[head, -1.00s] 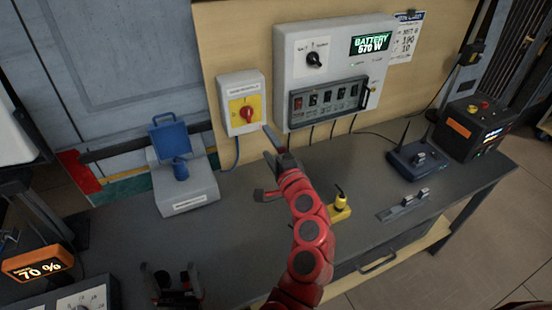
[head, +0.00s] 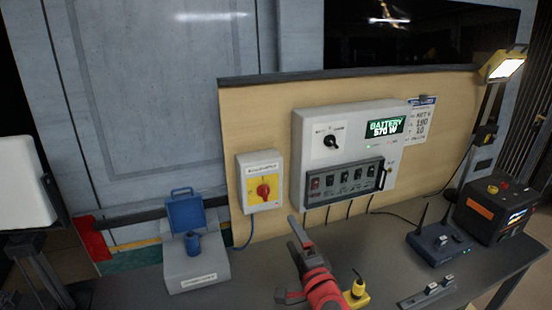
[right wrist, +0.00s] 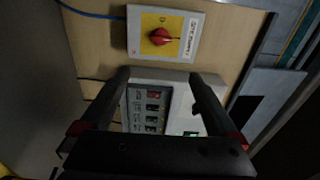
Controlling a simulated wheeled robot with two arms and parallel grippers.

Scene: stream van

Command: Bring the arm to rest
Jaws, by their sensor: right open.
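My red right arm comes in from the bottom of the head view. Its gripper (head: 287,256) is open and empty, its fingers spread above the workbench (head: 250,285), in front of the wall panel. In the right wrist view the two dark fingers of this gripper (right wrist: 163,76) stand apart, with the switch box and breaker panel showing beyond them. I see nothing between the fingers. My left gripper is not in view.
A yellow-faced switch box with red knob (head: 263,190) and a grey breaker panel (head: 310,125) hang on the board. A grey box with blue lid (head: 197,265), yellow plug (head: 356,294), router (head: 436,246) and black power unit (head: 497,212) stand on the bench.

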